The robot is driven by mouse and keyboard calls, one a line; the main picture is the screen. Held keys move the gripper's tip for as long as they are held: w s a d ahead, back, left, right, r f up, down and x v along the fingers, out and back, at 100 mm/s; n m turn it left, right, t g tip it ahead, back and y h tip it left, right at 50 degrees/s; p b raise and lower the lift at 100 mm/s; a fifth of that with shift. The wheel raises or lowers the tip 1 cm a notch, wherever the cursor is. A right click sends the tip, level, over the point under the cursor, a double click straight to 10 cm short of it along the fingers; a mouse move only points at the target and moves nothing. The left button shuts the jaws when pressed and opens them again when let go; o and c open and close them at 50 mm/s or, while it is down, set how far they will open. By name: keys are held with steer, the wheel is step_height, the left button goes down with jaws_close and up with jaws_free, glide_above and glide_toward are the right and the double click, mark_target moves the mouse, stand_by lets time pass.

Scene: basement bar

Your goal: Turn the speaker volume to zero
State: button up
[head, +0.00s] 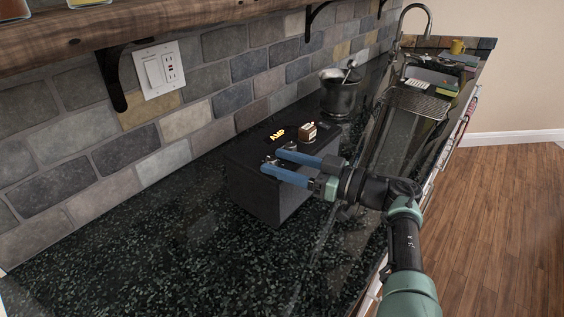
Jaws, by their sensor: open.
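The speaker (262,194) is a dark box on the black speckled counter, near the middle of the head view. I cannot make out a volume knob; part of the speaker's right side is hidden behind my gripper and arm. My gripper (273,159) has two blue fingers, spread apart with nothing between them. They point left and lie across the speaker's top and near edge in the picture. I cannot tell whether they touch it.
A small brown and white object (308,131) sits on the speaker's top, close to my fingers. A dark metal bucket (339,94) stands behind. A dish rack (418,103) and faucet (415,8) are farther back. The counter (150,255) at the front left is clear.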

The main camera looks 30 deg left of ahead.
steer(key=w+d+b, duration=0.1)
steer(key=d+b, duration=0.3)
steer(key=d, duration=0.8)
steer(key=shift+d, duration=0.4)
steer(key=shift+a, duration=0.1)
